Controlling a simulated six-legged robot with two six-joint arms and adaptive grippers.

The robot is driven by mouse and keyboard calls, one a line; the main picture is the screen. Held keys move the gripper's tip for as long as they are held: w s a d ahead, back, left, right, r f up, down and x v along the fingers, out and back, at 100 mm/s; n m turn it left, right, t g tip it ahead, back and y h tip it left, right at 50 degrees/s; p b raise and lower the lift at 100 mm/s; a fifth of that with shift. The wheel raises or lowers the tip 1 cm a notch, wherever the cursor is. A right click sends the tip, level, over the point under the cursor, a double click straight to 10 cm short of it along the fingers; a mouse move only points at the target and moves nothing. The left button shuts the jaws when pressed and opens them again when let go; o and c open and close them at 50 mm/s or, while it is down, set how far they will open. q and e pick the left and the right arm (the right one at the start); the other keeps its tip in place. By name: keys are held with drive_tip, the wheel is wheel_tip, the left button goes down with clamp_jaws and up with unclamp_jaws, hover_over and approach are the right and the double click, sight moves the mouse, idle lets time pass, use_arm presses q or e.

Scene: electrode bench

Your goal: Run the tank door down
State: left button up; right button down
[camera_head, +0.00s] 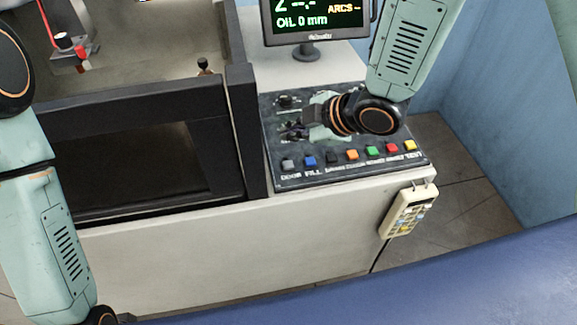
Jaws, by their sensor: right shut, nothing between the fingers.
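The tank (245,130) is on the left, with a dark frame. A dark-framed front panel with a window (125,170), which looks like the tank door, spans its front; I cannot tell its travel position for sure. The control panel (350,172) lies right of it. The grey DOOR button (288,164) is at the left end of its front button row, uncovered. My right gripper (294,130) is shut and empty over the panel's left part, behind the DOOR button as seen here and apart from it. My left arm shows at the left edge, but its gripper is out of view.
A blue FILL button (310,160) sits beside the DOOR button, followed by several coloured buttons. A monitor (318,20) reading "OIL 0 mm" stands behind the panel. A cream handheld pendant (408,210) hangs at the bench's right corner. A small lever (203,66) stands inside the tank.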

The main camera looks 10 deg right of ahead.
drive_tip(key=b, duration=0.3)
hover_over(291, 166)
wheel_tip(291, 166, down, 4)
drive_tip(key=shift+f, duration=0.1)
wheel_tip(291, 166, down, 2)
drive_tip(key=shift+f+b, duration=0.2)
drive_tip(key=shift+b, duration=0.9)
drive_tip(key=shift+f, duration=0.15)
drive_tip(key=shift+f, duration=0.15)
drive_tip(key=shift+f+b, duration=0.25)
drive_tip(key=shift+b, duration=0.05)
